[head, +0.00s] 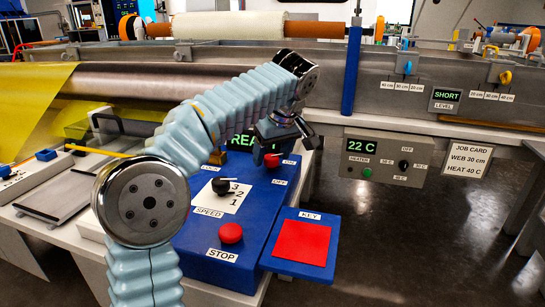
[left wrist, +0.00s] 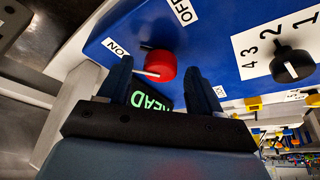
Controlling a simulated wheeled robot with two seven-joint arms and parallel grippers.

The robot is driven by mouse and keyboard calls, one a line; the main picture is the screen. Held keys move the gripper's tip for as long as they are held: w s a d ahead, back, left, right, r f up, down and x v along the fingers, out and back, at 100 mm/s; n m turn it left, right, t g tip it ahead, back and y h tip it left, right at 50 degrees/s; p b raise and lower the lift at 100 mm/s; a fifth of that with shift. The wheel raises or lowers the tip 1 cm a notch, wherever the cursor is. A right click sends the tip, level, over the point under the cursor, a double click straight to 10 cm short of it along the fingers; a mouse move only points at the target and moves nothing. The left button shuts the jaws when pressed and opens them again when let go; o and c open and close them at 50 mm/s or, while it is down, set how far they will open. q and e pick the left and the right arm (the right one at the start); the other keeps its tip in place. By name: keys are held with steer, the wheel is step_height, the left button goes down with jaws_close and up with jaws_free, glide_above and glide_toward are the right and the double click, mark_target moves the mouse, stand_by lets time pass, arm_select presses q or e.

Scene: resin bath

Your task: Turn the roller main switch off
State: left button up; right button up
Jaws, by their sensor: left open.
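The main switch is a red round knob (head: 272,160) with a white pointer on the blue control box. In the left wrist view the knob (left wrist: 161,63) has its pointer turned to the side of the ON label (left wrist: 116,48), away from the OFF label (left wrist: 183,10). My left gripper (head: 285,137) is just above the knob in the head view. In the left wrist view the open fingers (left wrist: 159,78) appear on either side of the knob, nothing between them gripped; I cannot tell whether they touch it. My right gripper is not in view.
The box also carries a black speed knob (head: 222,186), a red STOP button (head: 231,233) and a partly hidden green display (head: 240,141). A red KEY pad (head: 302,243) sits beside it. A heater panel (head: 384,160) reads 22 C. Yellow film (head: 35,95) hangs at left.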

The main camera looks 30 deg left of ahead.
arm_select(q)
steer(key=shift+f, duration=0.1)
steer(key=shift+c, duration=0.4)
steer(key=c, duration=1)
steer(key=shift+o, duration=0.2)
steer(key=shift+m, duration=0.3)
steer(key=m+t+h, duration=0.1)
steer(key=m, duration=0.2)
steer(key=shift+s+a+m+p, duration=0.1)
steer(key=shift+a+m+p, duration=0.05)
steer(key=shift+m+p, duration=0.2)
steer(key=m+t+h+p, duration=0.1)
steer(key=m, duration=0.2)
steer(key=shift+m, duration=0.25)
steer(key=m+h+p, duration=0.1)
steer(key=m, duration=0.2)
steer(key=m+h+p, duration=0.1)
steer(key=m+p, duration=0.1)
steer(key=m, duration=0.1)
steer(key=shift+a+h, duration=0.2)
steer(key=shift+h, duration=0.1)
steer(key=shift+a+m+g+h+p, duration=0.15)
steer(key=shift+m+h+p, duration=0.25)
steer(key=shift+m, duration=0.65)
steer(key=shift+d+m+g+h+p, duration=0.15)
steer(key=shift+m+h+p, duration=0.2)
steer(key=shift+m, duration=0.7)
steer(key=shift+a, duration=0.1)
